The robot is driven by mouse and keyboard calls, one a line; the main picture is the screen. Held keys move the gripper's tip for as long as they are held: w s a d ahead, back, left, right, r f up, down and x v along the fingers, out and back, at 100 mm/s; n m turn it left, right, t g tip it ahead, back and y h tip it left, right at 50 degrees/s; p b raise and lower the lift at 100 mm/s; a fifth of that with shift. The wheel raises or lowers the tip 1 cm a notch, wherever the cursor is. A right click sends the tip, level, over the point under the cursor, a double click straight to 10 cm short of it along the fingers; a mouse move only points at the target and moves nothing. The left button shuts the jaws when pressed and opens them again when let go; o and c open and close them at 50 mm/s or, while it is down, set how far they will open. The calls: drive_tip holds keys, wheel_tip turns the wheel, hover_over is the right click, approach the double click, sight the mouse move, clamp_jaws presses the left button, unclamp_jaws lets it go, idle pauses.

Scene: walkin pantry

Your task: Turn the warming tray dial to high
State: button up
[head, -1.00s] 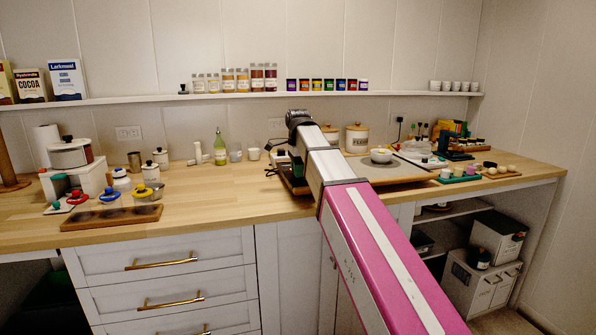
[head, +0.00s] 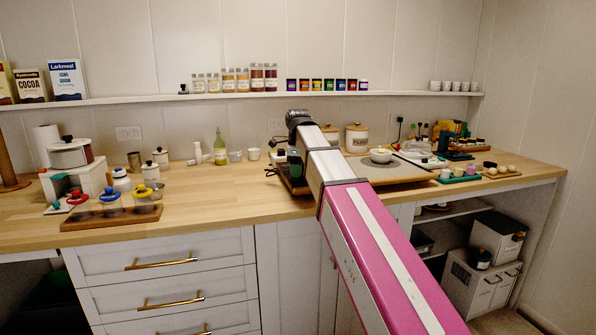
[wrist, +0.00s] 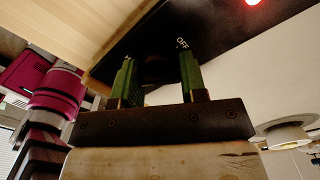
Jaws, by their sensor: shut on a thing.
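The warming tray's dark panel (wrist: 215,30) fills the upper middle of the wrist view, with a lit red light (wrist: 254,2) near its top edge. My gripper (wrist: 158,64) has two green fingers against this panel, shut on a dark dial (wrist: 158,72) between them. The dial is in shadow, and its pointer cannot be made out. The marking OFF (wrist: 182,43) shows by the right finger; another mark by the left finger is too small to read. In the head view, my arm covers the gripper and dial. The tray's grey top (head: 362,172) shows right of the arm.
A bowl (head: 381,156) stands on the tray top. Canisters (head: 357,138) stand behind it, and small cups on a green tray (head: 460,175) are to the right. A bottle (head: 220,150) and cups stand left of the arm. The counter's front left-middle (head: 220,205) is clear.

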drive_tip(key=o, duration=0.9)
drive_tip(key=shift+o, duration=0.2)
wheel_tip(320, 180, up, 11)
drive_tip(key=shift+f, duration=0.1)
